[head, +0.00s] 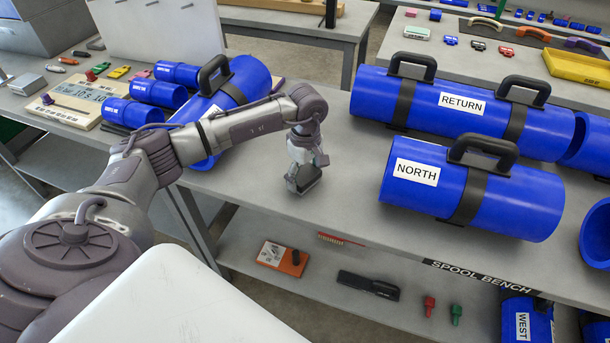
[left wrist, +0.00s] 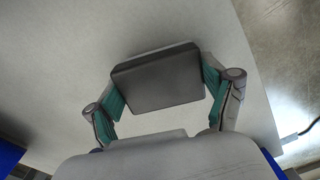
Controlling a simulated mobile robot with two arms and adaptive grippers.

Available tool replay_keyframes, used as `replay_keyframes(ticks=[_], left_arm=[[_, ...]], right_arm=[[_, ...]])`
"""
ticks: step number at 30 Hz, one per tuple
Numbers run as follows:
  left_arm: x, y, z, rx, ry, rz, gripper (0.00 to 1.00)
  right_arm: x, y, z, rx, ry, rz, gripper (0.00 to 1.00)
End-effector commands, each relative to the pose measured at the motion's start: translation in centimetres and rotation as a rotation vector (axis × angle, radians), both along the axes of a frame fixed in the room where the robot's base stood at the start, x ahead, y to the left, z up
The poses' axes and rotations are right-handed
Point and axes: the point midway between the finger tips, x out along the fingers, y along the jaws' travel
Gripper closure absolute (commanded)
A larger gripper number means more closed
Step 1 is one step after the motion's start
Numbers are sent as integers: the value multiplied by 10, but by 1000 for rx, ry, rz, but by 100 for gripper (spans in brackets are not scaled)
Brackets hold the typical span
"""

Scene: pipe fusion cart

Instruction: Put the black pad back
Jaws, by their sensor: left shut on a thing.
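The black pad (left wrist: 158,80) is a small dark block with rounded corners. In the left wrist view it sits between the two green-lined fingers of my left gripper (left wrist: 162,92), which is shut on it. In the head view my left gripper (head: 305,183) points down over the grey spool bench (head: 345,225), and the pad (head: 308,185) shows dark at its fingertips, close to the bench top. I cannot tell whether the pad touches the bench. My right gripper is not in view.
The blue NORTH spool (head: 500,200) lies right of the gripper, with the long RETURN spool (head: 455,100) behind it. Another blue spool (head: 245,80) lies to the left behind my arm. The lower shelf (head: 330,265) holds a black case (head: 368,286) and small fittings. Bench around the gripper is bare.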

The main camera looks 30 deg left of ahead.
Motion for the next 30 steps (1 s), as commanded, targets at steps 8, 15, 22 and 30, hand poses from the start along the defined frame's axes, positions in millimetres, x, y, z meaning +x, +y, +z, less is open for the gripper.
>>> replay_keyframes(ticks=[8, 15, 22, 30], left_arm=[[0, 0, -10, 0, -1, -1, 62], [0, -1, -13, 0, -1, -1, 6], [0, -1, -13, 0, -1, -1, 0], [1, -1, -5, 0, -3, -1, 0]], right_arm=[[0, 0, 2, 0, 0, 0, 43], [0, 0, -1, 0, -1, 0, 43], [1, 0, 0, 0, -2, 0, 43], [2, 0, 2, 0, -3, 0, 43]])
